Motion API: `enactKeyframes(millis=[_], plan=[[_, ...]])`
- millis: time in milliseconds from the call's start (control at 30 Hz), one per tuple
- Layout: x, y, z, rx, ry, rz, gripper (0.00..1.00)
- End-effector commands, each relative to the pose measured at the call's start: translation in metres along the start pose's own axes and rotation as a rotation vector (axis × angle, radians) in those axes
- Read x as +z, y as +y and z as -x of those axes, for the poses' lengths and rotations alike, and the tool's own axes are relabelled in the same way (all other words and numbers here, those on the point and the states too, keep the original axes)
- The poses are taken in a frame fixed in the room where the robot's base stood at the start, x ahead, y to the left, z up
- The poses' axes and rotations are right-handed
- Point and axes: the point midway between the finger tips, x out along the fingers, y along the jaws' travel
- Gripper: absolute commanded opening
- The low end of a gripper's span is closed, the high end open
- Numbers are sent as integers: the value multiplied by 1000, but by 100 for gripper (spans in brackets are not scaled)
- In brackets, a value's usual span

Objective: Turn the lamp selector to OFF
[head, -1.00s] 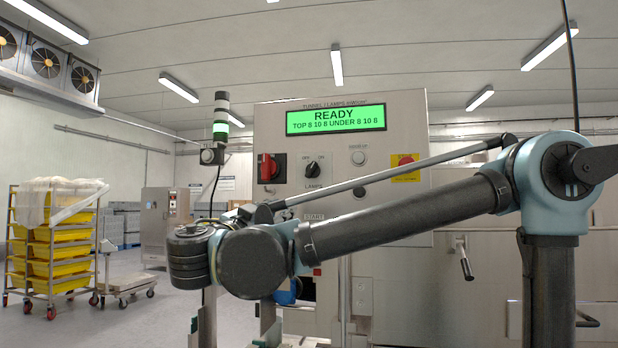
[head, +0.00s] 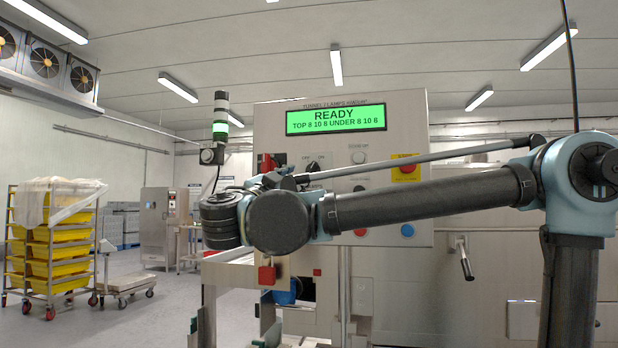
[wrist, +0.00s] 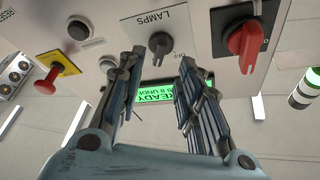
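The lamp selector (wrist: 160,43) is a black knob on the grey control panel, with the word LAMPS upside down above it and an OFF mark beside it in the wrist view. In the head view the selector (head: 316,165) shows only in part above my arm. I cannot tell exactly which mark its pointer meets. My gripper (wrist: 158,63) is open in the wrist view, its two fingers apart on either side of the view toward the knob. Nothing is between them, and they appear short of the knob. In the head view the fingers are hidden by my wrist.
A red rotary switch (wrist: 247,40) sits beside the selector. A red emergency button on a yellow plate (head: 404,168) is further along the panel. A green display (head: 335,119) reads READY. A rack of yellow crates (head: 50,262) stands far left.

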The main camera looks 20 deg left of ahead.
Motion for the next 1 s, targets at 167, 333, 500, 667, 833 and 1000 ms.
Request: enactKeyframes(millis=[167, 333, 500, 667, 833, 1000], plan=[[0, 1, -30, 2, 1, 1, 32], [0, 1, -53, 2, 1, 1, 32], [0, 0, -69, 1, 1, 1, 32], [0, 0, -76, 0, 0, 0, 32], [0, 0, -77, 0, 0, 0, 32], [0, 0, -76, 0, 0, 0, 21]])
